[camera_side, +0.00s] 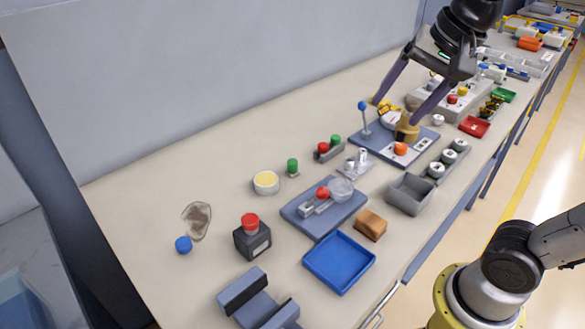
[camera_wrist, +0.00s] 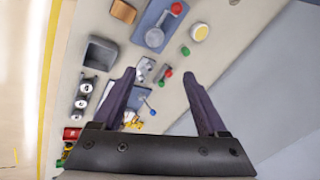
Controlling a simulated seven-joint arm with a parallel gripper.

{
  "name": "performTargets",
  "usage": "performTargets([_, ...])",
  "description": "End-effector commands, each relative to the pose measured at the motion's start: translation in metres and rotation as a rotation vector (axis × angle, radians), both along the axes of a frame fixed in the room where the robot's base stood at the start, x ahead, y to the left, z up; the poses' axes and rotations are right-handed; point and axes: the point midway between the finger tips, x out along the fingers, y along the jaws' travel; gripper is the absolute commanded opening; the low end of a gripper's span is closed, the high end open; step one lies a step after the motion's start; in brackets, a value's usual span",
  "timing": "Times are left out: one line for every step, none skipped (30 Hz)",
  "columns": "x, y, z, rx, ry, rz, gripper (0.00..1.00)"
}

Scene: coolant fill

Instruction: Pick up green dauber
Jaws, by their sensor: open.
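Two green-topped pieces could be the green dauber; I cannot tell which. One green piece (camera_side: 336,140) stands beside a red one (camera_side: 323,147) in a small grey holder. Another green-topped piece (camera_side: 292,166) stands alone, left of the holder. In the wrist view the holder's green piece (camera_wrist: 160,84) shows between the fingers, and the lone green piece (camera_wrist: 185,50) lies beyond the fingertips. My gripper (camera_side: 398,108) is open and empty, high over the bench to the right of both; it also shows in the wrist view (camera_wrist: 163,77).
A slate plate with a blue-knobbed lever (camera_side: 362,106) stands below my gripper. Nearby are a small metal fixture (camera_side: 357,160), a grey bin (camera_side: 410,194), a yellow-topped pot (camera_side: 265,182) and a plate with a red knob (camera_side: 322,193). The bench towards the wall is clear.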

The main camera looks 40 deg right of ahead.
Motion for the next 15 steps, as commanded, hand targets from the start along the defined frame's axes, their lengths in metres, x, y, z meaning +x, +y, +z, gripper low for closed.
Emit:
performTargets([0.023,0.000,0.005,0.038,0.029,-0.089,0.76])
performTargets([0.035,0.000,0.008,0.060,0.042,-0.141,0.76])
performTargets([0.051,-0.001,0.010,0.086,0.060,-0.209,0.76])
performTargets([0.063,-0.001,0.011,0.104,0.073,-0.257,0.76])
performTargets([0.075,-0.001,0.011,0.120,0.086,-0.303,0.76])
performTargets([0.091,-0.001,0.010,0.141,0.105,-0.362,0.76])
performTargets([0.102,-0.001,0.008,0.153,0.120,-0.404,0.76])
performTargets([0.114,-0.001,0.006,0.165,0.133,-0.446,0.76])
performTargets([0.130,-0.001,0.001,0.178,0.151,-0.496,0.76])
performTargets([0.142,-0.002,-0.003,0.186,0.166,-0.532,0.76])
performTargets([0.153,-0.002,-0.007,0.194,0.179,-0.564,0.76])
performTargets([0.168,-0.002,-0.015,0.201,0.199,-0.605,0.76])
performTargets([0.179,-0.002,-0.022,0.204,0.214,-0.632,0.76])
performTargets([0.190,-0.002,-0.030,0.206,0.228,-0.658,0.76])
performTargets([0.203,-0.003,-0.040,0.207,0.247,-0.684,0.76])
